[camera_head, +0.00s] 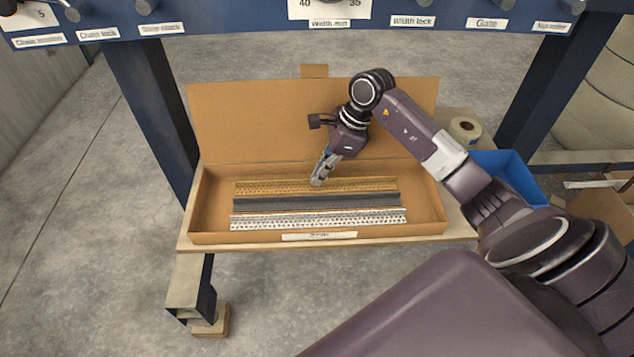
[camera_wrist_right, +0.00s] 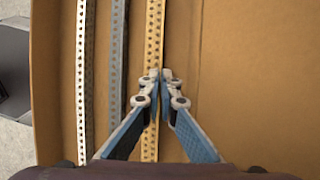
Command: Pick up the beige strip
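The beige strip (camera_head: 360,185) is a long perforated profile lying in the open cardboard box (camera_head: 215,205), behind the dark grey strip (camera_head: 300,203) and the white strip (camera_head: 300,219). My right gripper (camera_head: 317,183) points down onto the beige strip left of its middle. In the right wrist view the beige strip (camera_wrist_right: 154,30) runs from the top edge down between the fingers. The right fingertips (camera_wrist_right: 160,75) are nearly together, with a narrow raised edge of the strip between them. The strip still lies level in the box. My left gripper is out of view.
The box's raised lid (camera_head: 250,120) stands behind the strips. A tape roll (camera_head: 465,129) and a blue bin (camera_head: 510,165) are to the right. Blue machine legs flank the box, and a labelled blue beam (camera_head: 230,27) crosses above. Bare cardboard lies beside the beige strip.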

